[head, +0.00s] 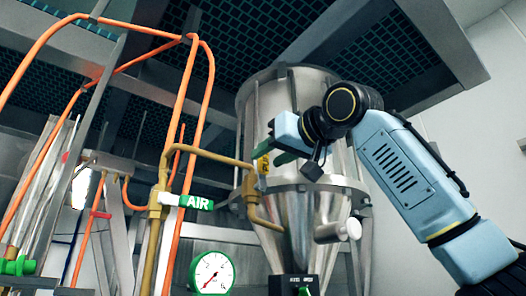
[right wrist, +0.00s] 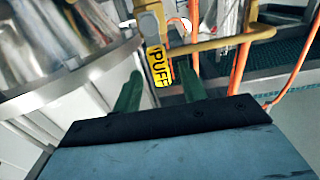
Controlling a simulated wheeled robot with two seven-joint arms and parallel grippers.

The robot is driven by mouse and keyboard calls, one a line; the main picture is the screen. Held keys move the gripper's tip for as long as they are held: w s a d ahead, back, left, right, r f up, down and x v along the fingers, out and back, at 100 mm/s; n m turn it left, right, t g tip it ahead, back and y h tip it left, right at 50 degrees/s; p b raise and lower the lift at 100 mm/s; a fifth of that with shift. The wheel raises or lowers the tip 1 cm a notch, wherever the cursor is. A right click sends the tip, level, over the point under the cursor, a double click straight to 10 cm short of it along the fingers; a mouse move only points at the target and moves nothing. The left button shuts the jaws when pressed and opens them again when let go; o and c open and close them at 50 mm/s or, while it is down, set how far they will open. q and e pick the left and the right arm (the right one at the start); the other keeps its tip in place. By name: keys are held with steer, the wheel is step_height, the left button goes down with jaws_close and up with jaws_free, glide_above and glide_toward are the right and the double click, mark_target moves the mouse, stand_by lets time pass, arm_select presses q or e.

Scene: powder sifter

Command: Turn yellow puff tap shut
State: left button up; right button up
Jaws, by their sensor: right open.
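The yellow puff tap (head: 263,165) is a small yellow handle with black lettering on the brass pipe at the left side of the steel hopper. In the right wrist view the yellow handle (right wrist: 159,66) reads "PUFF" and hangs roughly upright below the pipe. My right gripper (head: 277,148) is open, with its green fingers close to the tap. In the wrist view the handle appears between the two fingertips (right wrist: 161,80); I cannot tell whether they touch it. My left gripper is not in view.
The steel hopper (head: 290,105) stands directly behind my right gripper. Orange hoses (head: 186,110) hang at the left. A pressure gauge (head: 211,273) is low in front. A metal knob (head: 345,230) sticks out lower right.

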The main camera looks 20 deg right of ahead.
mark_target(266, 158)
steer(key=shift+p+x, duration=0.35)
steer(key=shift+x, duration=0.7)
steer(key=shift+w+a, duration=0.15)
steer(key=shift+w, duration=0.35)
steer(key=shift+s, duration=0.1)
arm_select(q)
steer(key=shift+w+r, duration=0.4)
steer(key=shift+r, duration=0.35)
arm_select(e)
jaws_close()
